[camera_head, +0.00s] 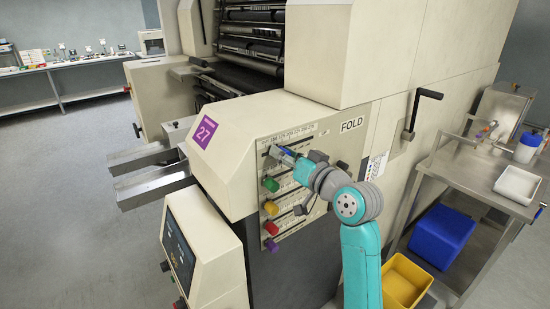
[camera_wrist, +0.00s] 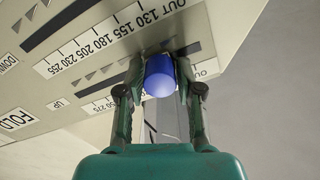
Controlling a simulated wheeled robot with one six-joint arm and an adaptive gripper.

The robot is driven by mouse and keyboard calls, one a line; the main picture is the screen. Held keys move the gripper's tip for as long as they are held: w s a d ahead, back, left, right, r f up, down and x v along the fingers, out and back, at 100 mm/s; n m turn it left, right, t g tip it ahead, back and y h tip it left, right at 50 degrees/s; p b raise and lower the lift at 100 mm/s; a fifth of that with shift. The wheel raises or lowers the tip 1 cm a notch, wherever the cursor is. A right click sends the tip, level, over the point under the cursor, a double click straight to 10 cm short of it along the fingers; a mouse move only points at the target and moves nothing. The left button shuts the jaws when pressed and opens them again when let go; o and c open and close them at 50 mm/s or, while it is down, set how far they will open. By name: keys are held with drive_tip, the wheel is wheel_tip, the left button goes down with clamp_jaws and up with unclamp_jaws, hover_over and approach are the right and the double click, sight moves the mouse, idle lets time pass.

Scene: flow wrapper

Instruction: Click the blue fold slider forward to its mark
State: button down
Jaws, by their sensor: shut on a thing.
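The blue fold slider knob (camera_wrist: 159,76) is between the fingers of my gripper (camera_wrist: 160,88) in the wrist view, and the gripper is shut on it. Grey triangle marks line the slots, but I cannot tell which one is the slider's mark. In the head view my gripper (camera_head: 284,153) reaches the top row of the FOLD panel (camera_head: 325,140) and mostly hides the blue knob.
Below are green (camera_head: 270,184), yellow (camera_head: 271,207), red (camera_head: 271,228) and purple (camera_head: 271,245) knobs. A black crank handle (camera_head: 422,105) juts out at the right. A steel cart (camera_head: 470,175) stands right, with blue (camera_head: 440,236) and yellow (camera_head: 405,281) bins. The floor at left is clear.

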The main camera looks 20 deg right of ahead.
sight(313, 136)
drive_tip(key=w+d, duration=0.1)
drive_tip(key=d, duration=0.3)
drive_tip(key=w+d, duration=0.1)
drive_tip(key=d, duration=0.2)
drive_tip(key=w+d, duration=0.1)
drive_tip(key=d, duration=0.3)
drive_tip(key=shift+w+d+r, duration=0.1)
drive_tip(key=shift+w+d, duration=0.25)
drive_tip(key=shift+w, duration=0.05)
drive_tip(key=shift+d, duration=0.1)
drive_tip(key=c, duration=1)
unclamp_jaws()
drive_tip(key=shift+o, duration=0.6)
drive_tip(key=shift+d, duration=0.15)
drive_tip(key=shift+s, duration=0.4)
drive_tip(key=v, duration=1.1)
